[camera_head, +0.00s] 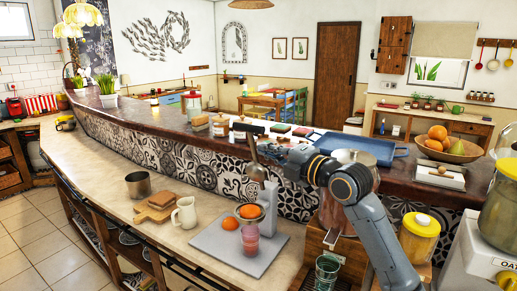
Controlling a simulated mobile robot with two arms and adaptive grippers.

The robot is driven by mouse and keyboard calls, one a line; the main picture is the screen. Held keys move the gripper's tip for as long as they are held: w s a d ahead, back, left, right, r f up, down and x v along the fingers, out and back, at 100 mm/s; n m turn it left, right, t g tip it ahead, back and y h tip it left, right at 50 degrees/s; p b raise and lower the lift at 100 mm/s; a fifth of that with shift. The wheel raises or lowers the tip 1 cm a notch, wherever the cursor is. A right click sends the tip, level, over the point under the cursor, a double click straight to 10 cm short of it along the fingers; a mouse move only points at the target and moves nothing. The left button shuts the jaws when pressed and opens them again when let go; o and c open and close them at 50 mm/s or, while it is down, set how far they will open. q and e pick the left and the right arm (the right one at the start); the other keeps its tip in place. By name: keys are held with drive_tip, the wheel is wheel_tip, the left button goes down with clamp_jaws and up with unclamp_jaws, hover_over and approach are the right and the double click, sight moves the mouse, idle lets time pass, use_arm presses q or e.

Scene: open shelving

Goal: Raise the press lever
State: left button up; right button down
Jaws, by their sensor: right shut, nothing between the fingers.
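The citrus press (270,195) stands on a grey board on the lower counter, with an orange half or fruit (250,211) at its bowl. Its metal lever (256,170) rises above the bowl; a dark bar shows near its top. My right gripper (266,150) reaches in from the right, shut and empty, close beside the upper lever. I cannot tell whether it touches the lever. My right arm hides part of the counter behind it. A pink glass (250,240) stands in front of the press, and a whole orange (229,223) lies left of it. My left gripper is not in view.
The grey board (215,240) has bare room at its left. A white pitcher (185,212), wooden boards (155,207) and a metal pot (138,185) stand further left. A yellow-lidded jar (420,238) and a glass (327,272) are near my arm.

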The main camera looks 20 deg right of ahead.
use_arm(q)
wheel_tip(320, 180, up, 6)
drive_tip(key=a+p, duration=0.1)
drive_tip(key=p, duration=0.5)
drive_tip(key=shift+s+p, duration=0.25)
drive_tip(key=shift+p, duration=0.15)
use_arm(e)
drive_tip(key=w+a+r, duration=0.1)
drive_tip(key=w, duration=1)
drive_tip(key=shift+n+y, duration=0.3)
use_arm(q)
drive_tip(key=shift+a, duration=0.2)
use_arm(e)
drive_tip(key=shift+r, duration=0.1)
drive_tip(key=shift+w, duration=0.1)
